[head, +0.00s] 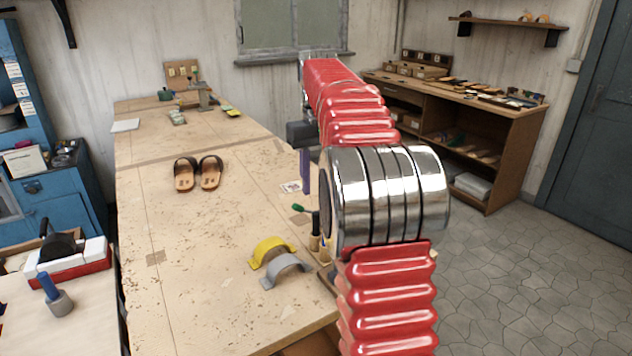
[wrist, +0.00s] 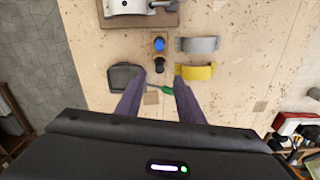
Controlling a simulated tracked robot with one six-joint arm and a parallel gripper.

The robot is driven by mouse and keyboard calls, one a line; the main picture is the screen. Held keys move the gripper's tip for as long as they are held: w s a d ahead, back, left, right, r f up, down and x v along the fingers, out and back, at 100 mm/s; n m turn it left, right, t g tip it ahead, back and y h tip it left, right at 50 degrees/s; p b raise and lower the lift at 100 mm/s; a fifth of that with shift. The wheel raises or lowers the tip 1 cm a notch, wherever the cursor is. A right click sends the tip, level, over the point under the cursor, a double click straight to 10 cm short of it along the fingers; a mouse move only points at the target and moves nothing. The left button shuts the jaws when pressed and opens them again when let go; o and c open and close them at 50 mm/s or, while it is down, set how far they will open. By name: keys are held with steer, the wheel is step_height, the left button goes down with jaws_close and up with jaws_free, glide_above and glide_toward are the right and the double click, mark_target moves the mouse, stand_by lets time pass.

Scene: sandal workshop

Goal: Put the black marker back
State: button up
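My gripper (wrist: 158,84) is open, its two purple fingers spread apart with nothing visible held between them. It points down above the workbench; one finger (head: 304,170) shows in the head view. An upright black object (head: 315,222) stands in a small wooden holder; it may be the black marker, but I cannot be sure. It appears as a dark round top (wrist: 159,65) just beyond my fingertips in the wrist view. A second holder with a blue top (wrist: 159,44) is beside it. My arm hides part of this area in the head view.
A green-tipped tool (head: 298,208) is close to the holders. A dark tray (wrist: 125,77) lies by the left finger in the wrist view. Yellow (head: 272,249) and grey (head: 283,270) arches are nearby. Sandals (head: 197,173) stand farther back; the bench's middle is mostly clear.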

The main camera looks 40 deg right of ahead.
stand_by(0.3)
steer(key=s+a+r+n+t, duration=0.1)
steer(key=s+a, duration=0.4)
steer(key=a, duration=0.3)
steer(key=s+a+t, duration=0.2)
steer(key=s+a, duration=0.3)
steer(key=a, duration=0.4)
steer(key=s+a+f+t, duration=0.1)
steer(key=s+a+f, duration=0.4)
steer(key=s, duration=0.2)
steer(key=s+a+f+n+t, duration=0.1)
steer(key=s+a+f, duration=0.3)
steer(key=s, duration=0.3)
steer(key=shift+s+a+f+t, duration=0.25)
steer(key=shift+a+f+t, duration=0.1)
steer(key=shift+f, duration=0.15)
